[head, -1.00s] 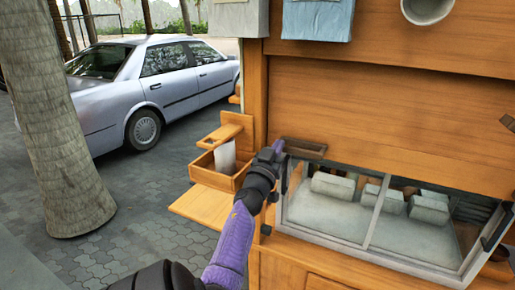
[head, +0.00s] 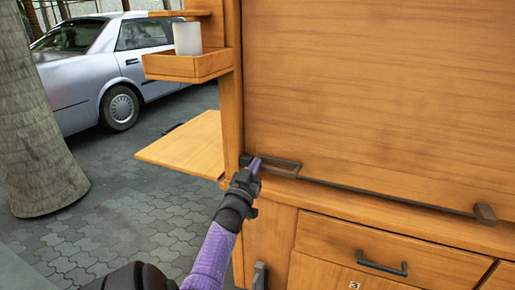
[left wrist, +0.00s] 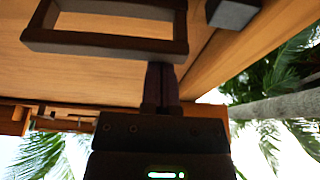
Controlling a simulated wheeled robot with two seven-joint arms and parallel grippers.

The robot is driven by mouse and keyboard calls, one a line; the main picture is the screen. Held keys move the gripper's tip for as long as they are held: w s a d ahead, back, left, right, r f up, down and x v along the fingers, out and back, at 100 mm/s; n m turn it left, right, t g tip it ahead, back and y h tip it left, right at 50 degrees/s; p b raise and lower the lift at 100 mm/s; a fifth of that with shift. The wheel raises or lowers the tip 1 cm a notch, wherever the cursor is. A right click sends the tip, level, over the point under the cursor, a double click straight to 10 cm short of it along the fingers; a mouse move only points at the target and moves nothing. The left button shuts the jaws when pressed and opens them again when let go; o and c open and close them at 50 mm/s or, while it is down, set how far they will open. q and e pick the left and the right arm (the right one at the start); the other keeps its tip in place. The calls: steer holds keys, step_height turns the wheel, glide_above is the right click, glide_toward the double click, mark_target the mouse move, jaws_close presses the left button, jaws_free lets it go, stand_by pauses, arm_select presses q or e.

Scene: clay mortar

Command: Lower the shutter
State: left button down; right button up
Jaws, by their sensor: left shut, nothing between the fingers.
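The wooden shutter (head: 385,85) covers the front of the wooden stall in the head view. Its lower edge sits close to the counter ledge (head: 350,203), with a thin dark line along it. A dark rectangular handle (head: 275,166) is at the shutter's lower left; it also shows large in the left wrist view (left wrist: 110,46). My left gripper (head: 255,165) is shut with its fingertips at the left end of this handle. In the left wrist view the closed fingers (left wrist: 161,80) are just beside the handle's bar. My right gripper is not in view.
A second dark handle part (head: 485,214) is at the lower right. A drawer with a dark pull (head: 381,264) is below the counter. A tree trunk (head: 40,115) and car (head: 110,75) stand beyond.

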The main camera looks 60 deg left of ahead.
arm_select(q)
step_height(320, 180, down, 5)
steer(key=b, duration=0.2)
steer(key=shift+d+f+b, duration=0.1)
steer(key=shift+f+b, duration=0.1)
steer(key=shift+b, duration=0.2)
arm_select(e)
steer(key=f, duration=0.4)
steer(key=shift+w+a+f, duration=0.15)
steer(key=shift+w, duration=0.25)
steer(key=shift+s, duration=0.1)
arm_select(q)
steer(key=shift+r, duration=0.1)
